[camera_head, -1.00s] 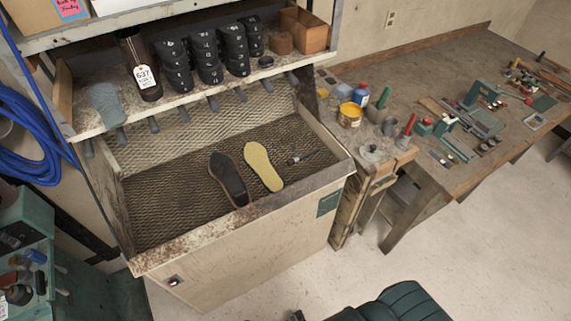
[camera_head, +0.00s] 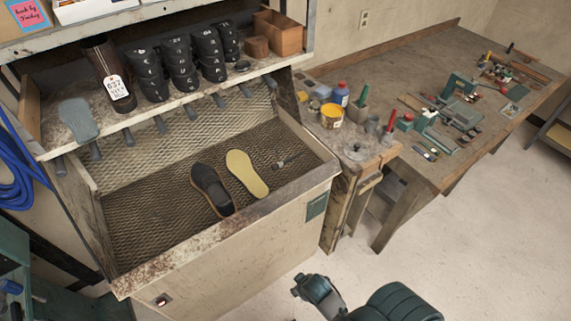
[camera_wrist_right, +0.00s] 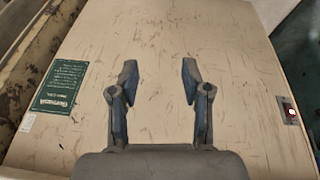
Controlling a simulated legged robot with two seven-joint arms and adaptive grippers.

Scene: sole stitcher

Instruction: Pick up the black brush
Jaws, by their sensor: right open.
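A small dark tool with a thin handle, which looks like the black brush (camera_head: 287,161), lies on the mesh tray (camera_head: 140,225) in the head view. It is right of a yellow insole (camera_head: 247,174) and a dark shoe sole (camera_head: 212,188). It is not seen in the right wrist view. My right gripper (camera_wrist_right: 158,72) is open and empty in the right wrist view. It faces the scratched cabinet front (camera_wrist_right: 150,30), with a green label (camera_wrist_right: 61,85) at left. Parts of my arm show at the bottom of the head view. My left gripper is not in view.
The tray has raised rims. A cluttered workbench (camera_head: 420,175) with a yellow can (camera_head: 331,116) stands to the right. Open floor (camera_head: 470,235) lies in front of it.

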